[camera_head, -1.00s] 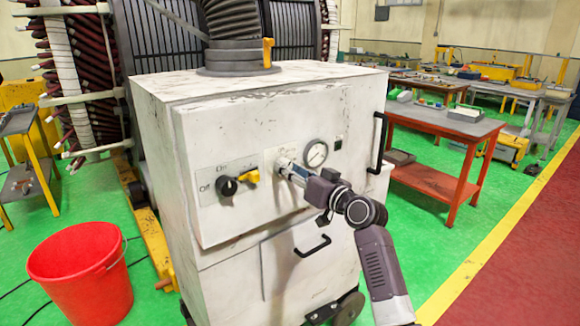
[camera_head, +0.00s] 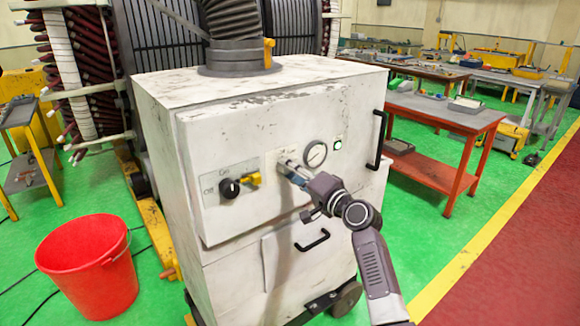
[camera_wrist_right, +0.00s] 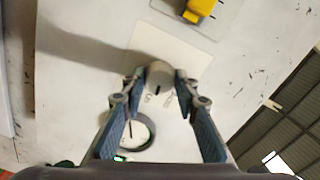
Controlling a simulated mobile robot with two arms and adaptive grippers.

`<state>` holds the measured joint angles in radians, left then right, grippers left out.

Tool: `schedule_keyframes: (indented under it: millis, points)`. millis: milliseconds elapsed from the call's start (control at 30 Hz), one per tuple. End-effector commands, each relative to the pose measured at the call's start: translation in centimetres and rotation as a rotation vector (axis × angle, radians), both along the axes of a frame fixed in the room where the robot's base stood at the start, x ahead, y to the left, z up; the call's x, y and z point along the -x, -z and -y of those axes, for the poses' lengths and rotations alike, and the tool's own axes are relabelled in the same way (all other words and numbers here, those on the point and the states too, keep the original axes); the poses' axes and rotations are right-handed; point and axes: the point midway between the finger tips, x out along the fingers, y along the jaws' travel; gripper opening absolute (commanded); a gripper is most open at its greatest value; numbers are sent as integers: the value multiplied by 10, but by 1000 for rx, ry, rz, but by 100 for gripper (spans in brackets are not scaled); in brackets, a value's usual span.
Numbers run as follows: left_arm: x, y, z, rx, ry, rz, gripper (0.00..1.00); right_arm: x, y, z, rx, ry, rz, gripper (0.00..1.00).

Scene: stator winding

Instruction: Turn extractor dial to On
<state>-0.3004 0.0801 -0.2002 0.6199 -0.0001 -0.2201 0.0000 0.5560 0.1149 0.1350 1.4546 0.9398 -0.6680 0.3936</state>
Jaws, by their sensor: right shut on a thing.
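The white extractor cabinet (camera_head: 158,150) stands in the middle of the head view. My right gripper (camera_head: 284,166) reaches its front panel, left of the round gauge (camera_head: 316,153). In the right wrist view my right gripper (camera_wrist_right: 158,88) is shut on a pale grey dial (camera_wrist_right: 158,74) with a dark mark, on a light plate. In the head view the fingers mostly hide this dial. A small indicator light (camera_head: 338,145) right of the gauge glows. A black knob (camera_head: 229,188) beside "Off" and "On" lettering sits farther left, with a yellow part next to it. My left gripper is not in view.
A red bucket (camera_head: 92,270) stands on the green floor at the left. A red workbench (camera_head: 450,118) stands right of the cabinet. Black handles (camera_head: 378,140) stick out from the cabinet front. A grey hose (camera_head: 232,25) rises from its top.

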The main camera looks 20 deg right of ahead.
Motion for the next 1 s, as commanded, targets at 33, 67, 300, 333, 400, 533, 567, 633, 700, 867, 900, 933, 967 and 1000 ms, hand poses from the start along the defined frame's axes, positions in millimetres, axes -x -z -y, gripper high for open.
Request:
schedule_keyframes:
  millis: [33, 67, 300, 333, 400, 533, 567, 633, 700, 867, 900, 933, 967, 1000]
  points:
    - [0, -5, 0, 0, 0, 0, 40, 0, -2, 0, -28, 1, -11, 4]
    - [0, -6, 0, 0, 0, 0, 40, 0, -2, 0, -44, 1, -17, 4]
    - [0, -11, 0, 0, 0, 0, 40, 0, -1, 1, -134, 2, -48, 4]
    - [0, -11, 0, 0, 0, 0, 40, 0, -1, 1, -140, 2, -50, 4]
    - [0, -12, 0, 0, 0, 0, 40, 0, -1, 1, -153, 2, -54, 4]
    - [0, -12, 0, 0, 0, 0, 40, 0, -1, 1, -165, 2, -58, 4]
    - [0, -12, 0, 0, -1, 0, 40, 0, -1, 1, -167, 2, -59, 4]
    - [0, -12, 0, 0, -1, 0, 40, 0, -1, 1, -168, 2, -59, 4]
    - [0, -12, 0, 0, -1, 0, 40, 0, -1, 1, -169, 2, -60, 4]
    - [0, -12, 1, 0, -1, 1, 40, 0, -1, 1, -169, 2, -60, 4]
    - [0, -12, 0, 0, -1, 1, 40, 0, -1, 1, -169, 2, -60, 4]
    - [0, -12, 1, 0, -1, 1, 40, 0, -1, 1, -168, 2, -59, 30]
    - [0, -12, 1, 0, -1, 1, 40, 0, -1, 1, -168, 2, -59, 33]
    - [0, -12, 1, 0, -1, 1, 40, 0, -1, 1, -168, 2, -59, 38]
